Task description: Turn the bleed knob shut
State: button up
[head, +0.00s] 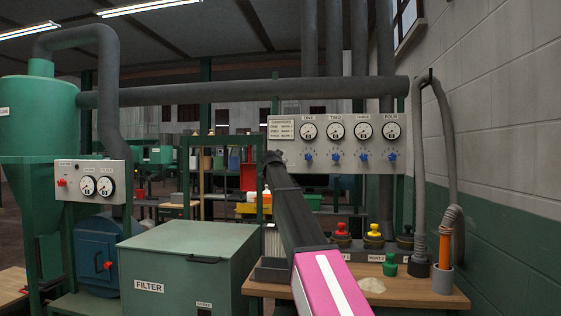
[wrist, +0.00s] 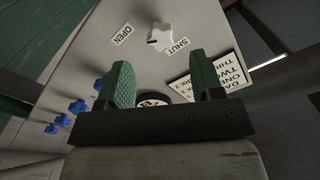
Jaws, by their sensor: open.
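The bleed knob appears to be the pale knob (wrist: 160,36) on the grey panel in the wrist view, between an OPEN label (wrist: 123,35) and a SHUT label (wrist: 180,45). A small dark mark shows on its lower left; I cannot tell its exact setting. My gripper (wrist: 160,62) is open and empty. Its two green fingers are apart, and the knob shows beyond their tips, roughly in line with the gap, with no contact visible. In the head view my arm reaches up to the left end of the gauge panel (head: 350,170), and the knob is not visible there.
Several blue knobs (wrist: 77,107) sit beside the gripper in the wrist view, under gauges on the panel. A lettered card (wrist: 180,86) is near the right finger. A bench (head: 400,298) with coloured caps stands below the panel. A green filter box (head: 190,265) stands left.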

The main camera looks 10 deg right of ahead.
jog(key=x, duration=0.6)
jog(key=shift+w, duration=0.1)
jog(key=c, duration=0.9)
